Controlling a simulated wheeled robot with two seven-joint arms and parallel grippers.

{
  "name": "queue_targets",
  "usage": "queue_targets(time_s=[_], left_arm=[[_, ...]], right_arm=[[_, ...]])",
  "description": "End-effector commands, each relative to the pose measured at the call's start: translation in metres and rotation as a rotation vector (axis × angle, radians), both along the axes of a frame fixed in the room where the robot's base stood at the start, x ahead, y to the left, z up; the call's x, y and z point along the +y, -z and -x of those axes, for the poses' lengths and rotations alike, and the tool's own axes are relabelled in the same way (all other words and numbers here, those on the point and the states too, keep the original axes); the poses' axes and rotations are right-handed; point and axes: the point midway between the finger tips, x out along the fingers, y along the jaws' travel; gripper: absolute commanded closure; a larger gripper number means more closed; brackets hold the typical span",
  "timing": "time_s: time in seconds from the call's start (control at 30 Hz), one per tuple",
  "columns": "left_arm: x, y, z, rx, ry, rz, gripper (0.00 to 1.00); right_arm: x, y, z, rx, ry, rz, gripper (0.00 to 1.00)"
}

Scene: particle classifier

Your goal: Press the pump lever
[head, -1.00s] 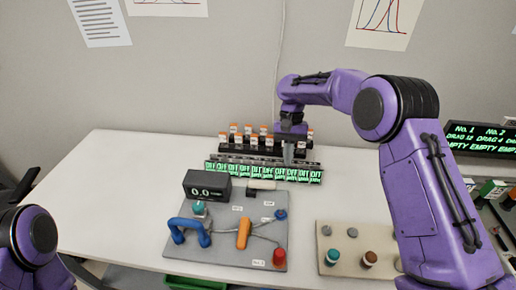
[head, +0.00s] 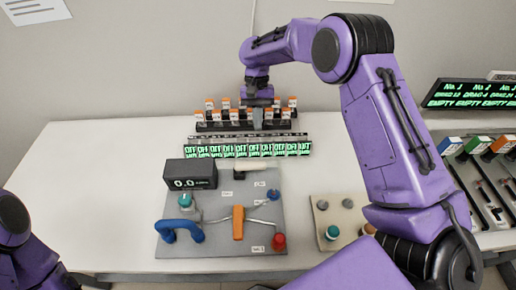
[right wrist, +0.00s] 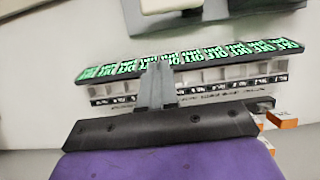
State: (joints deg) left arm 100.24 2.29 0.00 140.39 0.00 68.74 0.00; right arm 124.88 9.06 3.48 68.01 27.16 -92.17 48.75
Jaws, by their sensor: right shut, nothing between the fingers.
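The grey pump panel (head: 205,246) lies on the white table, front centre in the head view. It carries a blue arched handle (head: 180,230), an orange lever (head: 238,222), a red knob (head: 279,242), a teal knob (head: 185,200) and a black readout (head: 190,174) showing 0.0. I cannot tell which part is the pump lever. My right gripper (head: 258,118) is shut and empty, pointing down by the vial rack, well behind the panel. Its closed fingers also show in the right wrist view (right wrist: 156,86). My left gripper is out of view; only part of that arm shows.
A rack of orange-capped vials (head: 215,124) stands behind a strip of green OFF displays (head: 240,147). A beige board (head: 345,210) with knobs lies right of the panel, partly behind my right arm. A bench with coloured switches (head: 478,146) is far right. The table's left is clear.

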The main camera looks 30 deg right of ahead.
Motion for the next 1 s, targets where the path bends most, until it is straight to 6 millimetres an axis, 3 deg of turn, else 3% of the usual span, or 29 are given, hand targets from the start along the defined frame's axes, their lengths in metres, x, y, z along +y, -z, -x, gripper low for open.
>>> queue_targets(time_s=[0.3,0.6,1.0], left_arm=[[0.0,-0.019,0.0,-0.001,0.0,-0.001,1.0],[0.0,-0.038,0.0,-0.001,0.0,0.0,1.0],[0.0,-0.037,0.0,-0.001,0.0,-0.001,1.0]], right_arm=[[0.011,0.063,0.024,0.006,-0.001,0.001,1.0],[0.026,0.062,0.057,0.001,0.0,0.0,1.0],[0.028,0.064,0.058,0.0,0.001,0.0,1.0]])
